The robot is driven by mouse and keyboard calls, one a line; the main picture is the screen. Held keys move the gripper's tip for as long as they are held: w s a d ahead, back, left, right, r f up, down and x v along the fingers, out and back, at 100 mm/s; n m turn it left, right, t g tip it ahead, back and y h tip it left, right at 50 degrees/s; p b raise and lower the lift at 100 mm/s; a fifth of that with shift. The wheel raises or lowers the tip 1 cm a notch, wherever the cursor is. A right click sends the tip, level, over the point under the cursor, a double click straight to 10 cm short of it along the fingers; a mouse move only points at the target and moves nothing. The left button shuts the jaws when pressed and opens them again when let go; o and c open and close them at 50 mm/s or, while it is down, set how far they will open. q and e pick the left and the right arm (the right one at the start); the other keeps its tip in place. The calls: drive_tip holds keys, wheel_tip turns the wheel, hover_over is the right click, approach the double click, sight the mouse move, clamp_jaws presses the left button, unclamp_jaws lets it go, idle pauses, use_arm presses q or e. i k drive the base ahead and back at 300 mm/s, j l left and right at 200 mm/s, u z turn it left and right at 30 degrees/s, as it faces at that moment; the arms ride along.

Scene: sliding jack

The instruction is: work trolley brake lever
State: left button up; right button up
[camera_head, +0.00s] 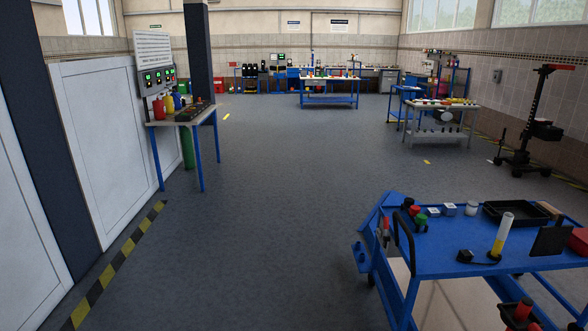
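A blue work trolley (445,262) stands at the lower right, cut off by the right and bottom edges. A black curved handle (403,240) rises at its left end. A small red and grey part (384,231) sits upright beside that handle; I cannot tell whether it is the brake lever. A dark wheel shows below the trolley's left end. Neither of my grippers is in view.
The trolley top holds a black tray (512,213), a clear cylinder with yellow contents (501,236) and small coloured items. A bench (180,119) stands at the left wall. The grey floor (270,200) is clear between them. A dark stand (525,135) is at the right.

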sight(387, 238)
drive_tip(key=i+j+u, duration=0.3)
drive_tip(key=i, duration=0.55)
drive_tip(key=i+j+u, duration=0.1)
drive_tip(key=i+u, duration=0.2)
drive_tip(key=i, duration=0.6)
drive_tip(key=i+z, duration=0.4)
drive_tip(key=i+j+z, duration=0.2)
drive_tip(key=z, duration=0.25)
drive_tip(key=i+j+z, duration=0.25)
drive_tip(key=z, duration=0.15)
drive_tip(key=i+j+z, duration=0.25)
drive_tip(key=z, duration=0.15)
